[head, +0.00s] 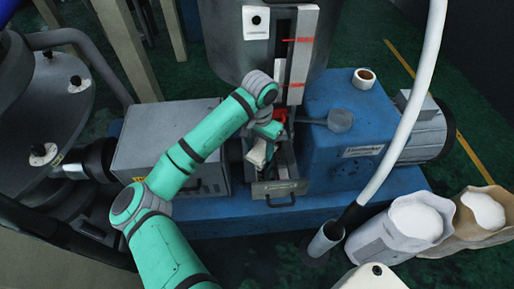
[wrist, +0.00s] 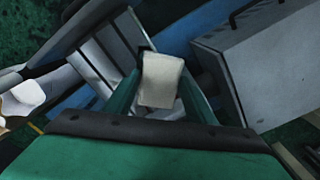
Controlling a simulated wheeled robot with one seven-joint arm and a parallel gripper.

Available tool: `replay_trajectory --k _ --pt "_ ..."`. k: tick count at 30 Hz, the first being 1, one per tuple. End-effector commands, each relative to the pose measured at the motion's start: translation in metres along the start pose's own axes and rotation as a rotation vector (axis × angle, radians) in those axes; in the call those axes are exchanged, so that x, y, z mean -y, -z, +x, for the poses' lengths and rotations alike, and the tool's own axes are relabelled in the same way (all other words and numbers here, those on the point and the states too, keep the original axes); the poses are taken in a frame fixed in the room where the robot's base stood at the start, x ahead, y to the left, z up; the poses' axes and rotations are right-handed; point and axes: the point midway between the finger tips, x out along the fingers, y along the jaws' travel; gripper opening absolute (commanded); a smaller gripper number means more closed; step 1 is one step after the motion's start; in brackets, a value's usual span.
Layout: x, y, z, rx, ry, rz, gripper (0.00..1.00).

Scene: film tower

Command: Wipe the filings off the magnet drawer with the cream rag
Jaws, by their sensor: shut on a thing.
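The cream rag (head: 257,154) is held in my gripper (head: 266,137), just above and at the left edge of the pulled-out magnet drawer. The wrist view shows the rag (wrist: 162,80) pinched between my two green fingers (wrist: 160,92). The magnet drawer (head: 280,188) sticks out toward the front, with a grey front plate and a dark handle. Its inside is narrow, dark and partly hidden by the gripper and rag. I cannot make out filings, or whether the rag touches the drawer.
A grey box (head: 170,143) stands left of the drawer and a blue housing (head: 330,160) stands right. A grey round-ended tool (head: 340,120) and a tape roll (head: 364,78) lie on the housing. A white hose (head: 409,120) and filled sacks (head: 408,230) are at the right.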

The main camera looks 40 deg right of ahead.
Motion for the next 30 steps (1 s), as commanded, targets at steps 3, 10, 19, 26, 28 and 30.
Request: replay_trajectory --k 3,10,19,26,28,30 --pt "-0.007 0.006 0.0 -0.001 -0.001 0.002 0.32" --pt "-0.02 0.017 -0.002 0.0 -0.001 0.0 0.32" --pt "-0.029 0.024 -0.001 -0.001 -0.001 0.001 0.32" --pt "-0.043 0.035 0.0 -0.001 -0.002 0.004 0.32" --pt "-0.048 0.04 0.001 -0.002 -0.002 0.008 0.32" --pt "-0.053 0.044 0.001 -0.005 -0.003 0.011 0.32"
